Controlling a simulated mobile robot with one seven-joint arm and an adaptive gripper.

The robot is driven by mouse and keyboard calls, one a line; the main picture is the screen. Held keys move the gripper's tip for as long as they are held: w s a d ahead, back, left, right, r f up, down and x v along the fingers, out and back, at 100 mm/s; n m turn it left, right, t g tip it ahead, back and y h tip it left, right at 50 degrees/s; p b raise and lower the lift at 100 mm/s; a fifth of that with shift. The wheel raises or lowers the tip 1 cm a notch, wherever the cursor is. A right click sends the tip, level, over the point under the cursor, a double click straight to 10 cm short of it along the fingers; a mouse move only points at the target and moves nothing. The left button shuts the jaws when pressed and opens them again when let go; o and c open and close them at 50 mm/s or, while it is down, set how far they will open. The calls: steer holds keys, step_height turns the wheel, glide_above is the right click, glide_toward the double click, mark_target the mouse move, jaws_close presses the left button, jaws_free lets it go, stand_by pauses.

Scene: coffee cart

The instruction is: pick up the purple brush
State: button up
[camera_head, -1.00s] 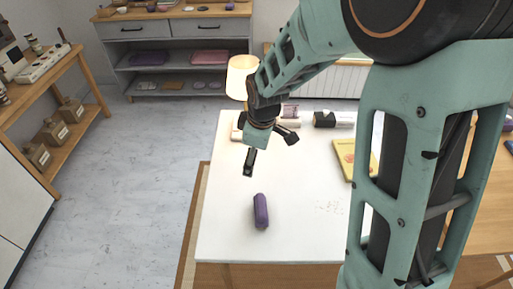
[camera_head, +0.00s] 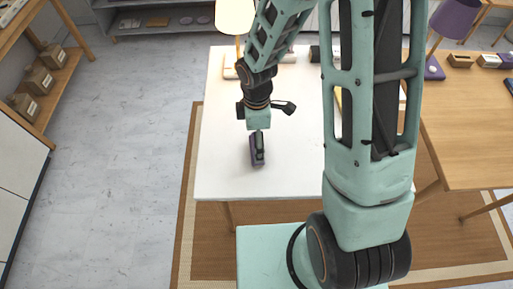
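The purple brush (camera_head: 253,154) lies on the white table, a short way in from its front edge. My gripper (camera_head: 260,157) points down right at the brush and overlaps it in this view. The near finger covers the brush's middle and right side, and a strip of purple shows on the left. The far finger is hidden, so I cannot tell whether the fingers are apart or pressed on the brush. I see no clear gap between the brush and the table.
The white table (camera_head: 222,171) is bare around the brush. A lit lamp (camera_head: 235,16) stands at its back. A wooden table (camera_head: 465,140) with a purple lamp (camera_head: 455,18) is at the right. A wooden shelf with brown jars (camera_head: 24,105) is at the left.

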steer(key=shift+f, duration=1.4)
steer(key=shift+w, duration=0.1)
steer(key=c, duration=1.3)
